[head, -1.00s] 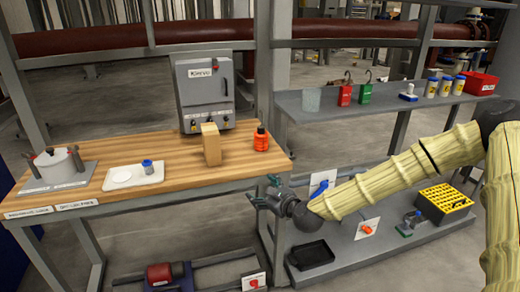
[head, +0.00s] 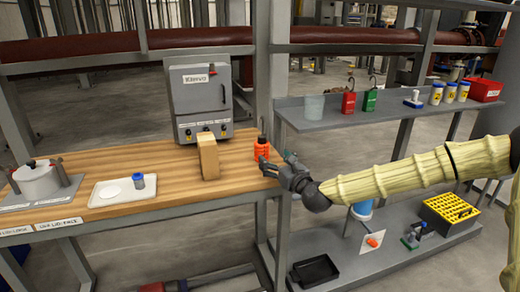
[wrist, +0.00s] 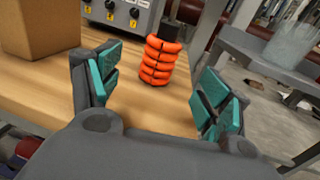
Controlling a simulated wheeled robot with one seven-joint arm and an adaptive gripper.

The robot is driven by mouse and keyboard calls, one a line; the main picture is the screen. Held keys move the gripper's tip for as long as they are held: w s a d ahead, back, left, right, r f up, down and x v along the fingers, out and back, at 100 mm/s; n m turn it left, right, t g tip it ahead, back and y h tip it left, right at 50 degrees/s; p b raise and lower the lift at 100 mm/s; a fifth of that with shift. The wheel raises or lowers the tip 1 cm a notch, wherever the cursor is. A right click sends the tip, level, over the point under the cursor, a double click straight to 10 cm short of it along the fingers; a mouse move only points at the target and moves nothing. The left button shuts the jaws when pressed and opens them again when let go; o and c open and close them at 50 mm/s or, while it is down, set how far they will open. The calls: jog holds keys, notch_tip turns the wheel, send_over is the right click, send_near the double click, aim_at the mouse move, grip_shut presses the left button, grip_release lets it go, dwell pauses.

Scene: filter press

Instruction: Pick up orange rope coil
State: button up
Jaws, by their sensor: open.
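The orange rope coil (head: 261,150) stands upright near the right end of the wooden bench top (head: 120,185). It has a dark top. In the wrist view the coil (wrist: 160,63) shows as several stacked orange loops, a little beyond the fingertips and between them in the picture. My gripper (head: 276,163) is at the bench's right edge, beside and in front of the coil. In the wrist view my gripper (wrist: 155,97) is open, with teal pads on both fingers and nothing between them. The coil appears apart from the fingers.
A cardboard-coloured block (head: 208,156) stands left of the coil, before a grey control box (head: 203,102). A white tray (head: 110,193) and a pot (head: 38,180) are farther left. The grey shelf (head: 330,122) at right holds a clear beaker (head: 314,106) and padlock-like items.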

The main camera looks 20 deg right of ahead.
aim_at(266, 150)
jog(key=w, duration=0.5)
jog(key=shift+a, duration=0.3)
jog(key=shift+w+a+r+p, duration=0.25)
jog(key=shift+w+p, duration=0.1)
jog(key=shift+w, duration=0.25)
jog(key=shift+w+a, duration=0.15)
jog(key=shift+w, duration=0.9)
jog(key=shift+w+a, duration=0.15)
jog(key=shift+w, duration=0.9)
jog(key=c, duration=1.3)
jog(key=shift+r, duration=0.1)
